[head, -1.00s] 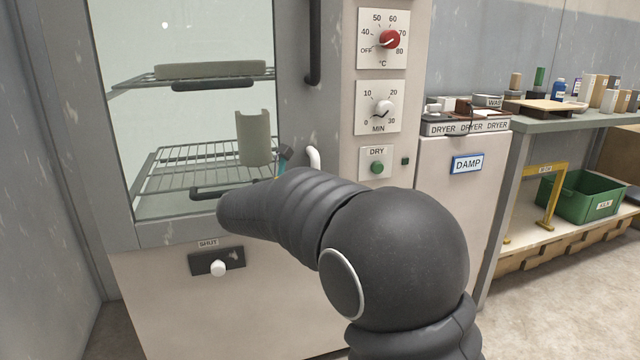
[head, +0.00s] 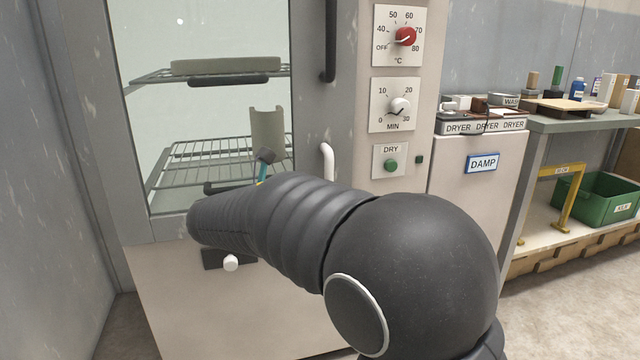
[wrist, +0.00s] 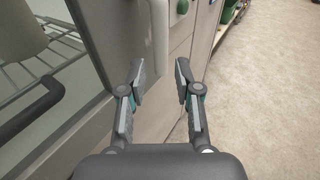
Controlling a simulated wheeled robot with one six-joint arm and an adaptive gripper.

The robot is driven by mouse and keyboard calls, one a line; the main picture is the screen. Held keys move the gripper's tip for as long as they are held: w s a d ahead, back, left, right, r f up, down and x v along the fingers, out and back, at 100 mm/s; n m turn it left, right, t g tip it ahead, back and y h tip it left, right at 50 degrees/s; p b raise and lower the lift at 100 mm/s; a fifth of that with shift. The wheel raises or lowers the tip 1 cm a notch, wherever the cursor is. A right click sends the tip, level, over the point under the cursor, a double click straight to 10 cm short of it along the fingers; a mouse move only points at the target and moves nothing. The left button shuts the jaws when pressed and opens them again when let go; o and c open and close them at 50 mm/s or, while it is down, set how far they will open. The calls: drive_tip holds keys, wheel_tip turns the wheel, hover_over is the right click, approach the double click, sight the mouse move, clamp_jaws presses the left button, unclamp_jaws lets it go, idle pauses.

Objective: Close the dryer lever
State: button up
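The dryer's white lever (head: 328,165) stands upright at the lower right of the glass door frame in the head view. In the wrist view the lever (wrist: 158,30) is ahead of the fingers, at the top middle. My gripper (wrist: 160,78) is open and empty, its fingers spread to either side below the lever, apart from it. In the head view my arm hides most of the gripper; one dark and teal fingertip shows just left of the lever. The glass door (head: 345,80) looks closed; I cannot tell if it is latched.
A white knob (head: 231,263) sits low on the dryer front, partly behind my arm. Dials and a green button (head: 391,165) are on the panel at right. Wire racks (head: 190,165) hold clay pieces inside. Clear floor (head: 570,290) lies at right.

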drive_tip(key=shift+v, duration=1.8)
